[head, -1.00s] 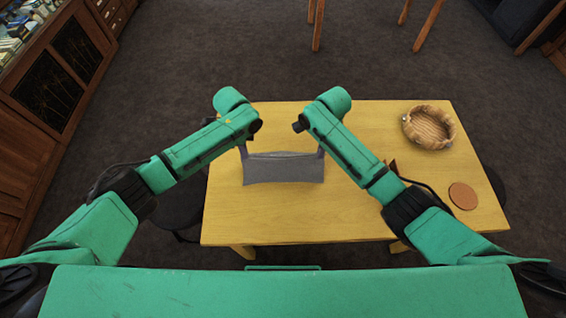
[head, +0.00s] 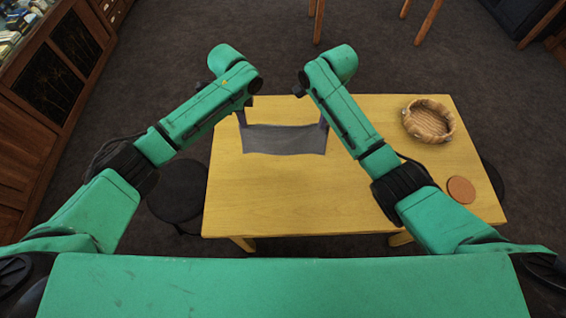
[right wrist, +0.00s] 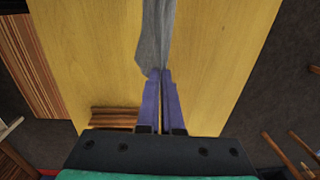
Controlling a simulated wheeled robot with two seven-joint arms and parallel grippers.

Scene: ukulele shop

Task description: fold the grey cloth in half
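The grey cloth (head: 285,139) is spread between my two grippers over the far left part of the wooden table. My left gripper (head: 241,118) is at its left far corner; its purple fingers look closed there, mostly hidden by the arm. My right gripper (head: 324,122) is at the right far corner. In the right wrist view, the right gripper's purple fingers (right wrist: 160,73) are together on the edge of the cloth (right wrist: 154,38). The cloth sags a little between the corners. I cannot tell whether its near edge touches the table.
The yellow wooden table (head: 270,205) is clear in front of the cloth. A round wooden basket (head: 428,120) and a brown disc (head: 461,190) stand at its right. A dark stool (head: 180,190) is left of the table. A brown wooden block (right wrist: 115,117) shows in the right wrist view.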

